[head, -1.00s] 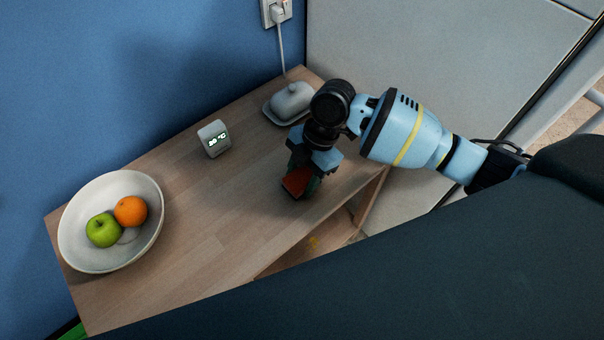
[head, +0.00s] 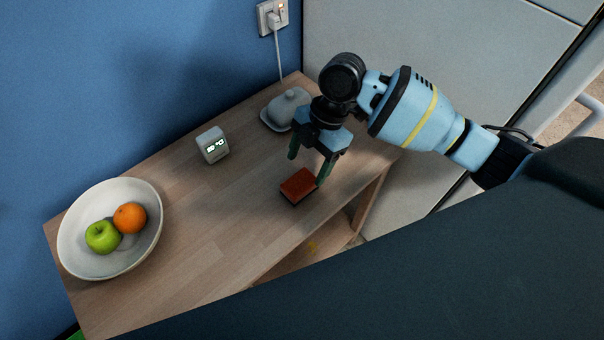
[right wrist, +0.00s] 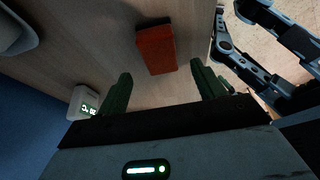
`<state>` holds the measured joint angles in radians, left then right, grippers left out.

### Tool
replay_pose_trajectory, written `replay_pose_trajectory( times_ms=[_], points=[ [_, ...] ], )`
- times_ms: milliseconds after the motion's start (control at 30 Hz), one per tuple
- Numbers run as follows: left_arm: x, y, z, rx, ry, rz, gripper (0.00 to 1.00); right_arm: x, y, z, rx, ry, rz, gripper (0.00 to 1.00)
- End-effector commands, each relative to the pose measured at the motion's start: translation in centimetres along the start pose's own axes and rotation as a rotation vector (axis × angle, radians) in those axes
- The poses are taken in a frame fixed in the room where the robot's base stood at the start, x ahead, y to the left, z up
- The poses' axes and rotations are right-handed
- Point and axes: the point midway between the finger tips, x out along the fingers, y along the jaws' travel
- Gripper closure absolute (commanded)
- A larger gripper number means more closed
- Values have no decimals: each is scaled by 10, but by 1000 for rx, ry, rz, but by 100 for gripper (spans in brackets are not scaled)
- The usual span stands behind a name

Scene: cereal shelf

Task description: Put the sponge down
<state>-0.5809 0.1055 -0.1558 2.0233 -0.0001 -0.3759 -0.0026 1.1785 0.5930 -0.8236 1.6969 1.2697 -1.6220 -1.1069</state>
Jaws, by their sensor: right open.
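The sponge (head: 298,185) is a small red-orange block with a dark underside. It lies on the wooden table top (head: 215,215), near the edge facing me. It also shows in the right wrist view (right wrist: 156,49), beyond the fingertips. My right gripper (head: 307,169) is open, with its two green fingers spread apart. It is above and just behind the sponge and holds nothing. In the right wrist view the open fingers (right wrist: 160,80) show with clear space between them. My left gripper is not seen in the head view.
A white bowl (head: 77,240) with a green apple (head: 102,237) and an orange (head: 130,217) stands at the left. The middle of the table is clear.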

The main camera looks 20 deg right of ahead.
Motion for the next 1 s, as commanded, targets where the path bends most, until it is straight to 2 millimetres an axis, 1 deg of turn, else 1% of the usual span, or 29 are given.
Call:
replay_pose_trajectory(
  times_ms=[33,100,200,333,500,1000],
  points=[
    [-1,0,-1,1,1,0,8,-12,1,0,1,-2,3,32],
    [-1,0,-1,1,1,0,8,-25,1,0,0,-1,3,32],
    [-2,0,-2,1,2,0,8,-39,0,0,1,-1,2,32],
    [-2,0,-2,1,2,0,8,-52,0,0,1,-1,0,32],
    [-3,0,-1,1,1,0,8,-57,0,0,1,0,-1,32],
    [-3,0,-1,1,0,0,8,-57,0,0,1,0,-1,32]
  ],
)
